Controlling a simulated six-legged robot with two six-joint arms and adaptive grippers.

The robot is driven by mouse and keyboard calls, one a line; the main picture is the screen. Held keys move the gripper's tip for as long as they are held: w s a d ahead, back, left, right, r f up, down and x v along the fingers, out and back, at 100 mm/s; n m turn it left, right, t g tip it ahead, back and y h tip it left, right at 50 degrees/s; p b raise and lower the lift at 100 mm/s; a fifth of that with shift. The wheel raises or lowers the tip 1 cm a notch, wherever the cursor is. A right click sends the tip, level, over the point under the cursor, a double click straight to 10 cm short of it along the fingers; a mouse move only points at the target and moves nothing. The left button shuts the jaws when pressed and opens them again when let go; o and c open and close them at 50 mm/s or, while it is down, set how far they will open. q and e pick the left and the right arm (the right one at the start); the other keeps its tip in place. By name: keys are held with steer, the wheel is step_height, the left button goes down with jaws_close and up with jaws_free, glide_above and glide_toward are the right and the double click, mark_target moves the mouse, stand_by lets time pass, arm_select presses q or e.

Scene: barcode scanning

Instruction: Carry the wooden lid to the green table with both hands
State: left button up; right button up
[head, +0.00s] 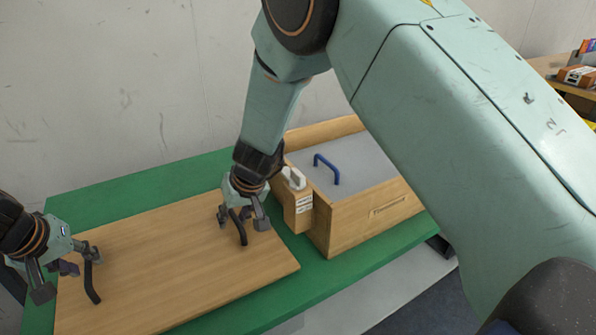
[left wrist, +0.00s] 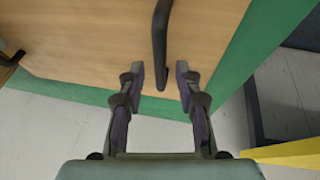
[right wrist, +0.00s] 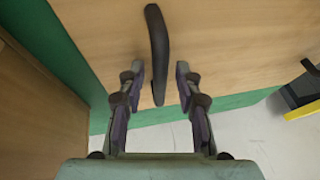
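The wooden lid (head: 165,255) is a flat board with two black handles, lying on the green table (head: 130,185). My left gripper (head: 70,278) is open beside the left handle (head: 92,283); in the left wrist view that handle (left wrist: 160,45) reaches between the open fingers (left wrist: 160,88). My right gripper (head: 243,217) is open at the right handle (head: 238,228); in the right wrist view the handle (right wrist: 158,50) lies between the open fingers (right wrist: 160,88). In both wrist views the fingers stand apart from the handles.
A wooden box (head: 365,218) with a grey top and a blue handle (head: 328,168) stands on the table, right of the lid. A small labelled wooden block with a white handle (head: 293,180) is at its left side. Shelves with items (head: 575,77) are at far right.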

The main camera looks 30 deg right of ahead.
steer(key=shift+r, duration=0.1)
arm_select(q)
steer(key=v, duration=0.9)
steer(key=shift+r, duration=0.15)
arm_select(e)
steer(key=v, duration=1.2)
steer(key=shift+d, duration=0.1)
arm_select(q)
steer(key=shift+s, duration=0.1)
